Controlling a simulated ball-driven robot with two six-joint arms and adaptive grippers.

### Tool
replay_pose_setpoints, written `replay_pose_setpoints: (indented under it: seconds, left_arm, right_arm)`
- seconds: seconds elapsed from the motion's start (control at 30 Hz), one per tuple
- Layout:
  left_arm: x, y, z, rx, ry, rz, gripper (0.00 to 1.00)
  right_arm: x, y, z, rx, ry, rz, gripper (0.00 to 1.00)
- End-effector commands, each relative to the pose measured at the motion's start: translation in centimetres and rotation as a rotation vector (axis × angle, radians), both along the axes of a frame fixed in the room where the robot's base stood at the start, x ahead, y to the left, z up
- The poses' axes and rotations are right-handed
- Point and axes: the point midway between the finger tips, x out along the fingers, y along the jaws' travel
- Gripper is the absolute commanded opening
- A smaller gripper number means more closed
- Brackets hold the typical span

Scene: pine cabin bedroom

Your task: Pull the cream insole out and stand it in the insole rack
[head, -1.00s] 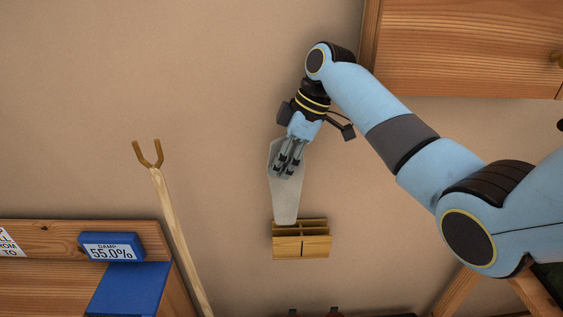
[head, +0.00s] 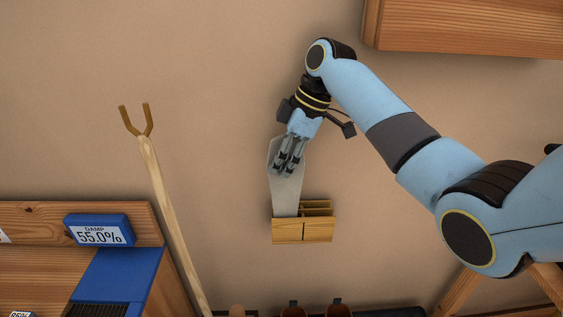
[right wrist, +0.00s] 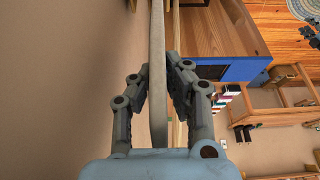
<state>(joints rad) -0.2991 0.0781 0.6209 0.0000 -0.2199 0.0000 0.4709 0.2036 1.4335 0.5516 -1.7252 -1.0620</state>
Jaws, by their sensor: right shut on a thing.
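The pale grey-cream insole (head: 285,198) stands near upright in the head view, wide end up. My right gripper (head: 288,165) is shut on its upper part. In the right wrist view the insole (right wrist: 158,75) shows edge-on between the fingers of the right gripper (right wrist: 157,85). The wooden insole rack (head: 318,231) is on the wall below. The insole's lower end overlaps the rack's left slot, behind the front board. I cannot tell how deep it sits. My left gripper is out of view.
A wooden pole with a forked top (head: 150,155) leans left of the rack. A blue device reading 55.0% (head: 100,231) sits on a wooden ledge at lower left. A wooden cabinet (head: 470,25) hangs at upper right. The wall around the rack is bare.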

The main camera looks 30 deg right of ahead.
Motion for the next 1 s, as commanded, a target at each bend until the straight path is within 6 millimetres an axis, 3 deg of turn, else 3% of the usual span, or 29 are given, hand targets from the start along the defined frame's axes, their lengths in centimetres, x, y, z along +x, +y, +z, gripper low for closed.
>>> replay_pose_setpoints:
  seconds: [0.1, 0.5, 0.87, 0.9, 1.0]
  left_arm:
    - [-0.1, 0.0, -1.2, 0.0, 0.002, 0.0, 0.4]
    - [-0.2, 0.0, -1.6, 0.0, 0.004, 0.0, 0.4]
    - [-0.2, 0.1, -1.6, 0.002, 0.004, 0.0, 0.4]
    - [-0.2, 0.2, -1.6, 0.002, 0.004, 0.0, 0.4]
    - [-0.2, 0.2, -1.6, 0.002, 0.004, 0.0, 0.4]
  right_arm:
    - [0.0, 0.0, -1.1, 0.0, 0.0, 0.0, 0.0]
    - [0.0, 0.0, -3.7, 0.001, 0.001, -0.001, 0.0]
    - [0.0, 0.0, -4.0, 0.0, 0.0, 0.0, 0.0]
    - [0.0, 0.0, -4.0, 0.0, 0.0, 0.0, 0.13]
    - [0.0, 0.0, -4.0, 0.0, 0.0, 0.0, 0.26]
